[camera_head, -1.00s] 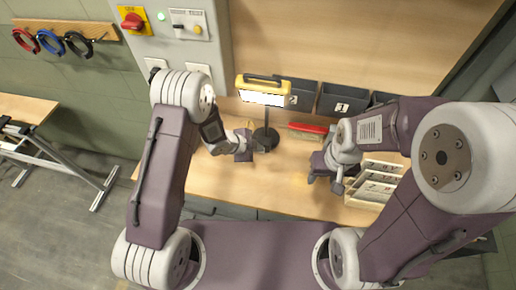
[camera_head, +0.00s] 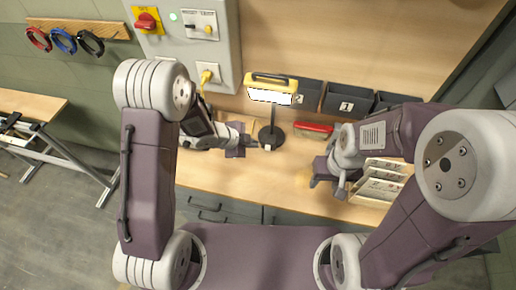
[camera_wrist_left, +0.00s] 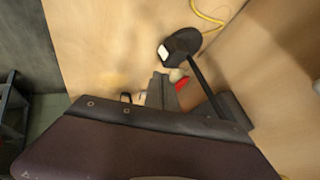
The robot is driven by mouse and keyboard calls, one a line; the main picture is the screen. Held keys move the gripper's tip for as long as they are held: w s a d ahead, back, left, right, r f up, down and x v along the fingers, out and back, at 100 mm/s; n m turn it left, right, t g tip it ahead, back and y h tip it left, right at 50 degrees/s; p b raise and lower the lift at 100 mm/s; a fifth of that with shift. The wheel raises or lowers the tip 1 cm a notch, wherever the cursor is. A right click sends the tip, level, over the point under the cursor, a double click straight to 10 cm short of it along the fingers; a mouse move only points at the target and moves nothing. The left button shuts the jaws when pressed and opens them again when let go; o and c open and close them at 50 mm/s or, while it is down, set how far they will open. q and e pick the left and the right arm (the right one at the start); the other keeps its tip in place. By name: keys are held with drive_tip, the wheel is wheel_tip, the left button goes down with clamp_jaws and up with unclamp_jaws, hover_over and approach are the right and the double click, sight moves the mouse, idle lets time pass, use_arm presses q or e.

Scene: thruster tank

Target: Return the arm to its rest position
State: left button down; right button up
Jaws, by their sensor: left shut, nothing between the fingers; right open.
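My left gripper (camera_head: 250,142) is over the workbench (camera_head: 245,185), just left of the base of a work lamp (camera_head: 273,95). Its fingers are shut with nothing between them. In the left wrist view the gripper (camera_wrist_left: 163,92) shows below the dark lamp base (camera_wrist_left: 180,45); whether they touch I cannot tell. My right gripper (camera_head: 325,180) hangs over the bench at the left of a light tray (camera_head: 370,198), open and partly hidden by its own wrist.
A control box (camera_head: 195,45) with a red switch (camera_head: 147,21) and yellow cable plug (camera_head: 208,72) is behind my left arm. The bench's front middle is clear.

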use_arm(q)
drive_tip(key=shift+w+a+r+t+b, duration=0.6)
drive_tip(key=shift+a+r+t+b, duration=0.6)
drive_tip(key=shift+r, duration=1.8)
drive_tip(key=s+a+r+n+y+b, duration=0.1)
drive_tip(key=s+a+n+y+b, duration=0.15)
drive_tip(key=a+n+y, duration=0.5)
drive_tip(key=s+a+f+n+g+h, duration=0.1)
drive_tip(key=s+a+f+n+g, duration=0.1)
drive_tip(key=s+n, duration=0.4)
drive_tip(key=s+a+f+n+g, duration=0.2)
drive_tip(key=s+n+g, duration=0.2)
drive_tip(key=s, duration=0.7)
drive_tip(key=shift+a+f+n+h, duration=0.2)
drive_tip(key=shift+a+n+h, duration=0.15)
drive_tip(key=shift+n, duration=0.5)
use_arm(e)
drive_tip(key=f, duration=0.2)
drive_tip(key=s+f, duration=0.1)
drive_tip(key=f, duration=0.1)
drive_tip(key=shift+a, duration=0.2)
drive_tip(key=shift+s, duration=0.1)
